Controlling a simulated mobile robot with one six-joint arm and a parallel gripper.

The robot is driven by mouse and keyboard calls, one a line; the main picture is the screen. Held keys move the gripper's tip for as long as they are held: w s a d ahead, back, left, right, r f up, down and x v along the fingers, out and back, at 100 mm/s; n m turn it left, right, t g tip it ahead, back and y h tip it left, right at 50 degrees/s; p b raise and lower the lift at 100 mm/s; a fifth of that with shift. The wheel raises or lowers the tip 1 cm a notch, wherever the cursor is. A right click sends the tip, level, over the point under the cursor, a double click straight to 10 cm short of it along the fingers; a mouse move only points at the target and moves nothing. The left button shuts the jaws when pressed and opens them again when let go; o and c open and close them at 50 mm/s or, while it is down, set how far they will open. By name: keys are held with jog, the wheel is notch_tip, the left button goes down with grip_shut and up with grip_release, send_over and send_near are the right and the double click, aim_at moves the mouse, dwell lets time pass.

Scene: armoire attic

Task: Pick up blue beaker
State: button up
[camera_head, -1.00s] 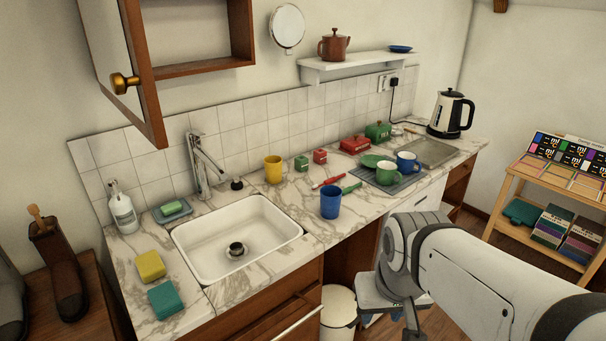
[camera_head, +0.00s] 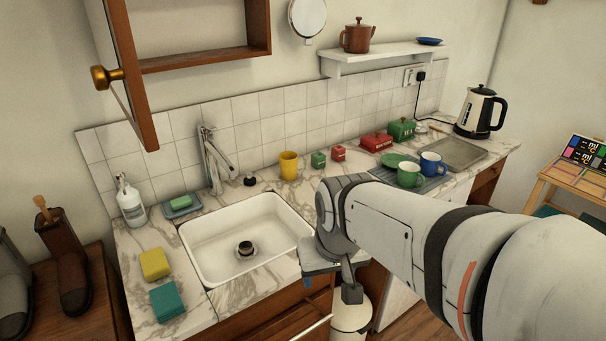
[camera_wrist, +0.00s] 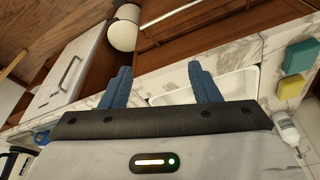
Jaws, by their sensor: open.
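The blue beaker, seen earlier on the counter right of the sink, is hidden in the head view behind my arm. In the wrist view a small blue shape (camera_wrist: 41,137) shows at the left edge; I cannot tell whether it is the beaker or the blue mug. My gripper (camera_wrist: 160,86) is open, its two blue fingers apart with nothing between them. In the head view it hangs at the counter's front edge, just right of the sink, mostly hidden by my wrist.
The white sink (camera_head: 246,240) is left of my gripper. A yellow mug (camera_head: 289,165), green mug (camera_head: 409,174) and blue mug (camera_head: 431,163) stand behind. A kettle (camera_head: 480,112) is at the far right. An open cabinet door (camera_head: 128,75) juts out upper left. A white bin (camera_head: 352,315) stands below.

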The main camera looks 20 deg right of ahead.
jog(key=o, duration=0.4)
jog(key=shift+m+t, duration=0.5)
jog(key=shift+t, duration=0.3)
jog(key=w+d, duration=0.1)
jog(key=w, duration=0.3)
jog(key=w+d+f+b, duration=0.1)
jog(key=w+d, duration=0.1)
jog(key=w, duration=0.3)
jog(key=w+d+b, duration=0.1)
jog(key=w, duration=0.4)
jog(key=shift+d+f, duration=0.3)
jog(key=shift+f, duration=0.1)
jog(key=shift+o, duration=0.7)
jog(key=w+d+f+m+t+h+b, duration=0.1)
jog(key=w+d+f+b, duration=0.1)
jog(key=w+d, duration=0.8)
jog(key=shift+w+d+f+t+h, duration=0.3)
jog(key=shift+w+f, duration=0.6)
jog(key=shift+w, duration=0.3)
jog(key=shift+w+d+r+x, duration=0.1)
jog(key=shift+x, duration=1.25)
jog(key=shift+w+d+r+x, duration=0.1)
jog(key=shift+w+d+x, duration=0.05)
jog(key=shift+x, duration=1.25)
jog(key=shift+w+d+r+x, duration=0.1)
jog(key=shift+x, duration=1.25)
